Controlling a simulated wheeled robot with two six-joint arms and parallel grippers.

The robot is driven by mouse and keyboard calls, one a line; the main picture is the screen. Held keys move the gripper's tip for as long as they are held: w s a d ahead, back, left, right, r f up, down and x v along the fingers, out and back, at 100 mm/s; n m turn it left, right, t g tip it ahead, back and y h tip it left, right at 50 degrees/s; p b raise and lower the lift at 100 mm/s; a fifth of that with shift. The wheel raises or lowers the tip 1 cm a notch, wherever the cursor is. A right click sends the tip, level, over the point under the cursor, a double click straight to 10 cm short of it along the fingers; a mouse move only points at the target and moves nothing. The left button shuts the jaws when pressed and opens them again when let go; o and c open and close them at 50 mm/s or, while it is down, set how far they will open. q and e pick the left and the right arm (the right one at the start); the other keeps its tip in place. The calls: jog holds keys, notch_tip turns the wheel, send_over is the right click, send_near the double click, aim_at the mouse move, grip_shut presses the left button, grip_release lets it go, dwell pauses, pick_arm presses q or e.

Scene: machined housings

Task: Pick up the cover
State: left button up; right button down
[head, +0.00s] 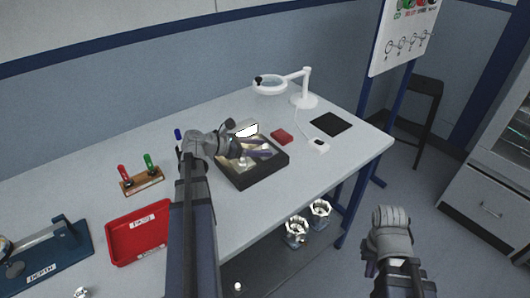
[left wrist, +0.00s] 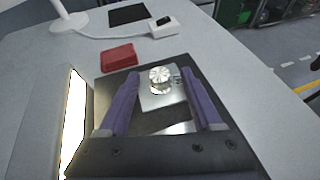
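A bright metal part with a round, faceted top (left wrist: 160,77) stands on a flat metal plate inside a black open box (head: 249,179). It may be the cover; I cannot tell for sure. In the left wrist view it lies between the tips of my left gripper (left wrist: 160,84), whose purple fingers are spread apart with no clear contact. In the head view my left gripper (head: 252,152) is over the box and hides much of its inside. My right gripper (head: 392,266) is low at the right, off the table; its fingers are not clear.
A red block (head: 282,136), a magnifier lamp (head: 304,100), a black mat (head: 331,124) and a small white device (head: 319,146) are behind or right of the box. A red tray (head: 122,245) is at left. Two metal housings (head: 296,232) sit on the lower shelf.

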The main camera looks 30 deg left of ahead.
pick_arm(q)
grip_shut()
dwell(0.3)
dwell(0.4)
notch_tip(320, 180, up, 10)
jog(key=p, duration=1)
